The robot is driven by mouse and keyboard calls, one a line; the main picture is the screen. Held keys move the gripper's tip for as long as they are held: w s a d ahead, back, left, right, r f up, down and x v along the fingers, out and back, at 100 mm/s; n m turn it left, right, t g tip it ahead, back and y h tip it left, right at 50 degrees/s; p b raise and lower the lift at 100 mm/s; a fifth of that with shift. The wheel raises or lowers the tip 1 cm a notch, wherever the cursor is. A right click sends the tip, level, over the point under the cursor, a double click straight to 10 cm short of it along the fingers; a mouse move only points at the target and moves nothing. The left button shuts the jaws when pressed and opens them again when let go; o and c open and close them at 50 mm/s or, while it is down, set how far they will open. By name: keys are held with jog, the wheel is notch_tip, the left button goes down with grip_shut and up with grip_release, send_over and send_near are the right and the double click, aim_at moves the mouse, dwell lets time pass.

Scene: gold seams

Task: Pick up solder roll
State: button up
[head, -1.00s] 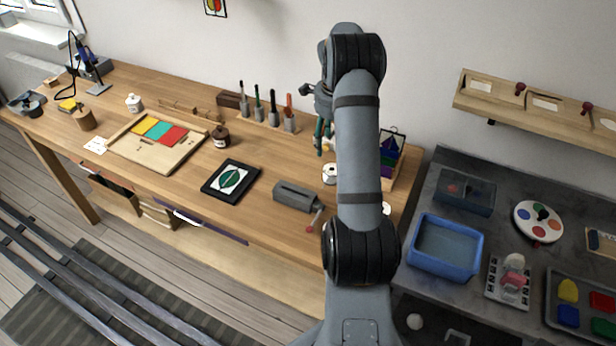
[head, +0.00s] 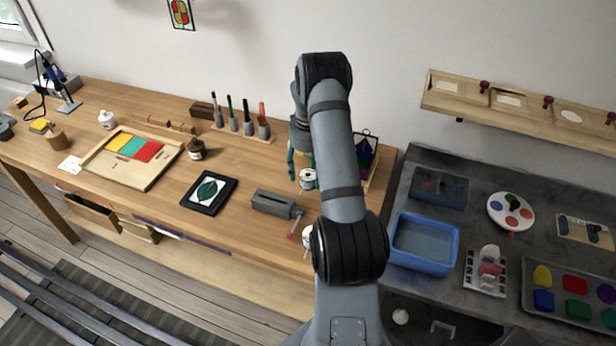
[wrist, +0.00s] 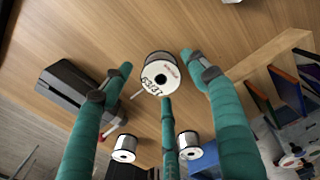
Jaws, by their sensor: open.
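The solder roll (wrist: 160,74) is a white-flanged spool with "63/37" printed on its face. It stands on the wooden bench, and in the head view it shows as a small white spool (head: 308,180) below my fingers. My gripper (wrist: 158,76) has three teal fingers, open and spread around the roll in the wrist view, one on the left, one on the right and one at the near side. No finger clearly touches it. In the head view my gripper (head: 300,165) points down just above the roll, partly hidden by my arm.
Two more white spools (wrist: 124,147) (wrist: 189,146) stand nearer the bench edge. A dark grey box with a red-knobbed crank (head: 272,203) stands left of the roll. A wooden rack with coloured sheets (wrist: 278,75) is close on the right. Brushes stand in a holder (head: 242,130) behind.

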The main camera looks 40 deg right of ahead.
jog(key=shift+f, duration=1.25)
jog(key=c, duration=0.3)
jog(key=c, duration=1.1)
jog(key=shift+w, duration=0.1)
grip_shut()
